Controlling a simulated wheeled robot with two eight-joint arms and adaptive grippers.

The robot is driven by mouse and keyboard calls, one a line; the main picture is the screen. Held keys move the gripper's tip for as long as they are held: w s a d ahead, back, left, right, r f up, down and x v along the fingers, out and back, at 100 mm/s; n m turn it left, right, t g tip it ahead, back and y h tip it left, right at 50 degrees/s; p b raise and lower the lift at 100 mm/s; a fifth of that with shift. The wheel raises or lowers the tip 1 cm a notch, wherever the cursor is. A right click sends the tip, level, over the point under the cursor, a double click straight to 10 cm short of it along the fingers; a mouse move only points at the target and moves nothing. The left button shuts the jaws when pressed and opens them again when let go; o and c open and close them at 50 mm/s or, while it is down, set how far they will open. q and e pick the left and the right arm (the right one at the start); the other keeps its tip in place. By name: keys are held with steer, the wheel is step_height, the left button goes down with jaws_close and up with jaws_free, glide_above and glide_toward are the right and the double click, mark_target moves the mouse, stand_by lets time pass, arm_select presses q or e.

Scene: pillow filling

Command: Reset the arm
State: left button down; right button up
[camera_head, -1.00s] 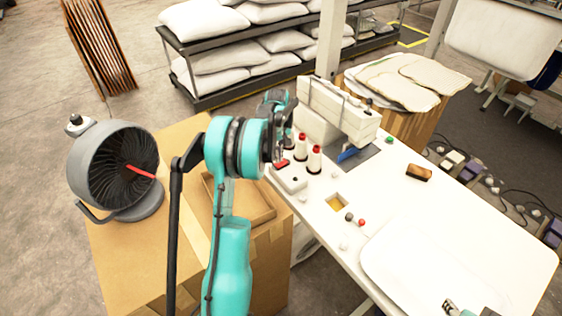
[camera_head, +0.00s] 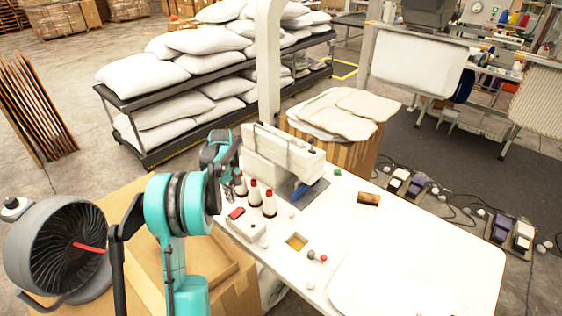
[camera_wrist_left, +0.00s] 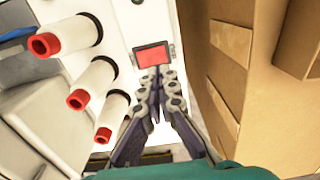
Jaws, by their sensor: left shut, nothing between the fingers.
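My left arm rises at the lower left of the head view, and its gripper (camera_head: 238,186) is over the near left edge of the white sewing table (camera_head: 383,222), beside the thread spools. In the left wrist view the two dark fingers (camera_wrist_left: 160,84) are together at the tips with nothing between them. Their tips point at a small box with a red top (camera_wrist_left: 153,56), which also shows in the head view (camera_head: 236,213). I cannot tell whether they touch it. My right gripper is not in view.
White thread spools with red tips (camera_head: 269,204) stand close to the gripper. A white sewing machine (camera_head: 283,155) is just behind. A cardboard box (camera_head: 225,275) and a grey fan (camera_head: 62,252) are at the left. The table's right part holds a white pillow cover (camera_head: 400,285).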

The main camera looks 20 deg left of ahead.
arm_select(q)
steer(key=s+d+r+m+t+b, duration=0.1)
steer(key=s+d+r+m+b, duration=0.2)
steer(key=d, duration=0.5)
steer(key=s+d+r+m+t+b, duration=0.2)
steer(key=s+d+r+m+b, duration=0.15)
steer(key=d, duration=0.45)
arm_select(e)
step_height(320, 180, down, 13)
steer(key=b, duration=0.6)
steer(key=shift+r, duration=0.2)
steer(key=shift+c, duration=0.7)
arm_select(q)
steer(key=s+d+f+m+t, duration=0.2)
steer(key=s+d+f+m, duration=0.2)
steer(key=s+d, duration=0.3)
steer(key=s+d+f+m+t, duration=0.2)
steer(key=s+d+f+m, duration=0.2)
steer(key=s+d, duration=0.3)
steer(key=shift+s+d+f, duration=0.35)
steer(key=shift+s+f, duration=0.05)
steer(key=shift+s, duration=0.4)
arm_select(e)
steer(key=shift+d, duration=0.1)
